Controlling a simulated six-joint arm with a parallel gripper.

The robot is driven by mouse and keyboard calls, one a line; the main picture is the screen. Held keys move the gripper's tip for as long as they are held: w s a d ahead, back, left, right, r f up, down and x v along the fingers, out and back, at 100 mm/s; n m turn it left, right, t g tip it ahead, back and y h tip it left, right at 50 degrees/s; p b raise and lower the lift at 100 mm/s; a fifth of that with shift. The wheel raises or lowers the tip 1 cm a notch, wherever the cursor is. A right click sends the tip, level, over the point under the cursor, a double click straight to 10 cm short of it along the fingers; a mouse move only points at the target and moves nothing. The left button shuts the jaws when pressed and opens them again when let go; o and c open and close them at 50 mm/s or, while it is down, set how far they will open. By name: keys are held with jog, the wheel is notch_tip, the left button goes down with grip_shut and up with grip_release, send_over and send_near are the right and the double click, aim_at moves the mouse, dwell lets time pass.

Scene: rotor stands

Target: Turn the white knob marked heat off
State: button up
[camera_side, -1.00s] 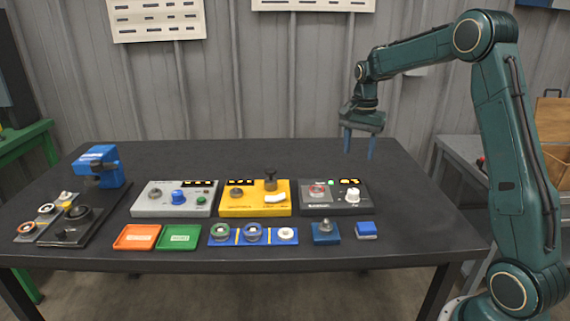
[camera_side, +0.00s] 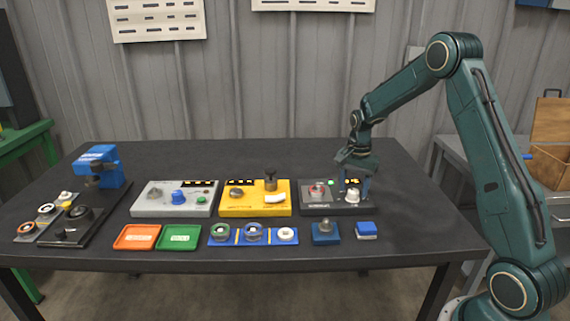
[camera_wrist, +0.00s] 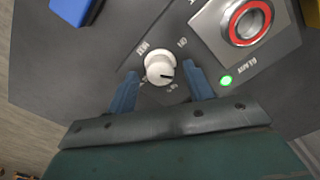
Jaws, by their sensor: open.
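The white knob (camera_side: 352,196) sits on the right part of the dark grey panel (camera_side: 318,208). In the wrist view the white knob (camera_wrist: 160,69) has a dark pointer line toward its lower right, and small labels around it are partly hidden. My gripper (camera_side: 354,186) is low over the panel. In the wrist view my gripper (camera_wrist: 158,80) has its two blue fingers apart, one on each side of the knob. A gap shows between the right finger and the knob; I cannot tell whether the left finger touches it.
A red-ringed button (camera_wrist: 247,21) and a lit green lamp (camera_wrist: 226,81) are beside the knob on the same panel. A yellow panel (camera_side: 240,209) stands to the left. A blue block (camera_side: 366,230) and a blue-based stand (camera_side: 326,233) lie in front.

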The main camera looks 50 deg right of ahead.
jog(key=shift+f, duration=0.5)
jog(key=c, duration=1)
jog(key=shift+n, duration=0.4)
jog(key=n, duration=1.1)
